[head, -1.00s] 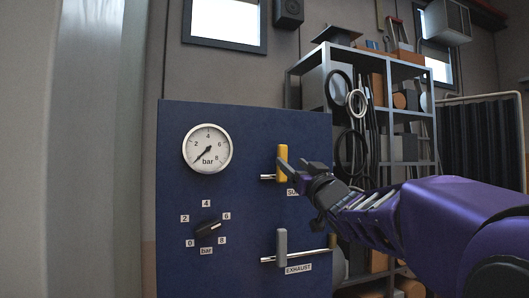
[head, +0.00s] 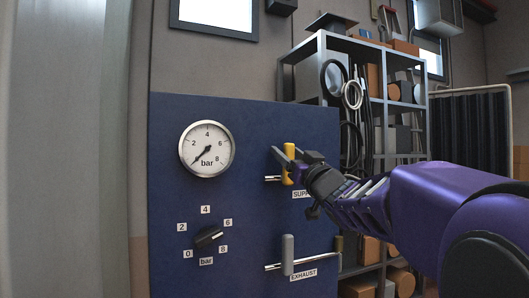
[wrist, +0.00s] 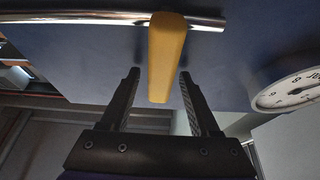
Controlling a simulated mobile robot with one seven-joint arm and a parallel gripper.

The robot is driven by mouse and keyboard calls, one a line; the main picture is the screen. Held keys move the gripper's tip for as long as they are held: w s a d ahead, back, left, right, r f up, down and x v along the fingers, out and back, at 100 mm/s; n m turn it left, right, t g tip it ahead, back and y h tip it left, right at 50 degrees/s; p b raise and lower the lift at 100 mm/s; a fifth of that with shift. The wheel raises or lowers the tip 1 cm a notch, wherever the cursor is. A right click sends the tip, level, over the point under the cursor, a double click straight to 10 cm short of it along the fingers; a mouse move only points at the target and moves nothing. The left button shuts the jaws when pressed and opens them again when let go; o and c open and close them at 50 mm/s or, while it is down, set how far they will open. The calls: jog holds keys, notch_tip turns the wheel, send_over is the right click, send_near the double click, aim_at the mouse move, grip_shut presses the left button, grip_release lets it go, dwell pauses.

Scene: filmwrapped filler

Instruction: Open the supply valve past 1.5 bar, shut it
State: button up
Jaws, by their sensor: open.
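The yellow supply valve handle (head: 289,163) stands upright across its horizontal pipe on the blue panel (head: 245,215). Its label is partly hidden by my gripper. My gripper (head: 293,154) is open at the handle, with a finger on either side of it. In the wrist view the yellow handle (wrist: 166,55) extends down between the open fingertips (wrist: 158,78), with a gap visible on each side. The round bar gauge (head: 206,150) has its needle pointing lower left, near the bottom of the scale; it also shows partly in the wrist view (wrist: 290,90).
Below, the grey exhaust handle (head: 287,254) stands upright on its pipe. A black selector knob (head: 208,236) sits at lower left, pointing up and right between 6 and 8. A loaded shelf rack (head: 322,48) stands behind the panel on the right.

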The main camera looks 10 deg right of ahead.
grip_shut()
dwell(0.4)
dwell(1.1)
